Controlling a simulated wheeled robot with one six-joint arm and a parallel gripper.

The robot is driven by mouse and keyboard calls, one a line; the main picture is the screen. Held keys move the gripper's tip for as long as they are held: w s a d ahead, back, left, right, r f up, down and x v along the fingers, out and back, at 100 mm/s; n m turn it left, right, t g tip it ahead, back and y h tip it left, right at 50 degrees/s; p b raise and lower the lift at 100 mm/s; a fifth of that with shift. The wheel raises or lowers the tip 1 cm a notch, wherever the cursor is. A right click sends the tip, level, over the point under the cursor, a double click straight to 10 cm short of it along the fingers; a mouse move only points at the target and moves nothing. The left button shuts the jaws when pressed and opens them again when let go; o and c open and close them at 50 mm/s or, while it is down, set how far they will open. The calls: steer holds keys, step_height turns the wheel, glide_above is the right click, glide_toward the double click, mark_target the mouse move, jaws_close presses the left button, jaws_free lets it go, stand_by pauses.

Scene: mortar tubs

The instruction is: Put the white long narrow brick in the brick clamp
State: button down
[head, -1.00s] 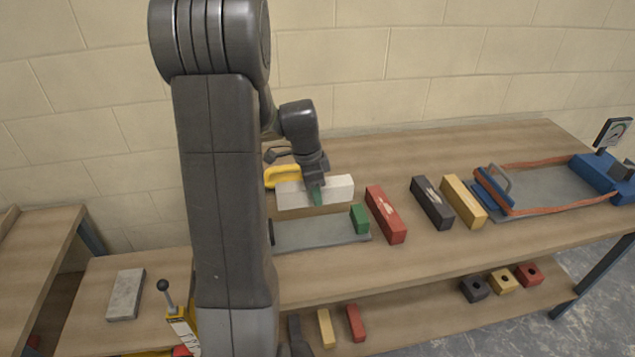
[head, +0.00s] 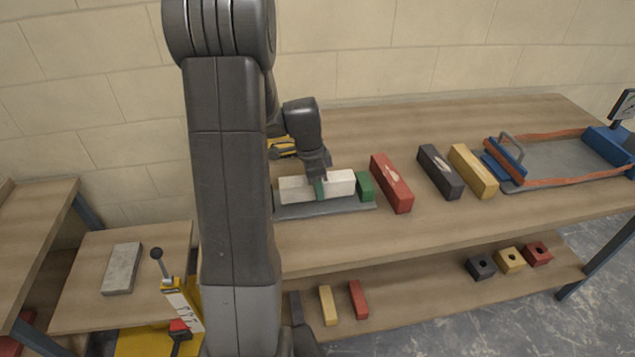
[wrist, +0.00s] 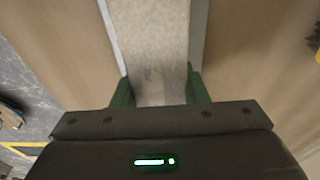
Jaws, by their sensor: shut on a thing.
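The white long narrow brick (head: 290,188) lies level along the grey base of the brick clamp (head: 345,206), between my arm and the clamp's green end block (head: 366,186). Its right end is close to or touching that block; I cannot tell which. My gripper (head: 319,189) points down and is shut across the brick's middle. In the wrist view the green fingers of my gripper (wrist: 160,92) grip both sides of the brick (wrist: 155,45), and grey base strips show beside it. Whether the brick rests on the base is unclear. My arm hides the clamp's left end.
Right of the clamp lie a red brick (head: 391,183), a dark brick (head: 440,171) and a yellow brick (head: 473,170). Farther right is a blue and orange banded frame (head: 505,160). A yellow-handled tool (head: 283,147) lies behind my gripper. The table front is clear.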

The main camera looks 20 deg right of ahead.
steer(key=shift+f, duration=0.3)
steer(key=shift+f+b, duration=0.5)
steer(key=c, duration=0.8)
jaws_free()
steer(key=shift+o, duration=0.2)
steer(key=shift+r, duration=0.1)
step_height(320, 180, up, 14)
steer(key=a, duration=0.2)
steer(key=shift+w+f, duration=0.2)
steer(key=shift+f, duration=0.05)
steer(key=shift+f, duration=0.1)
steer(key=f, duration=0.4)
steer(key=d+f, duration=0.1)
steer(key=f, duration=0.4)
steer(key=d+f, duration=0.1)
steer(key=f, duration=0.3)
steer(key=shift+s+f, duration=0.25)
steer(key=shift+r, duration=0.2)
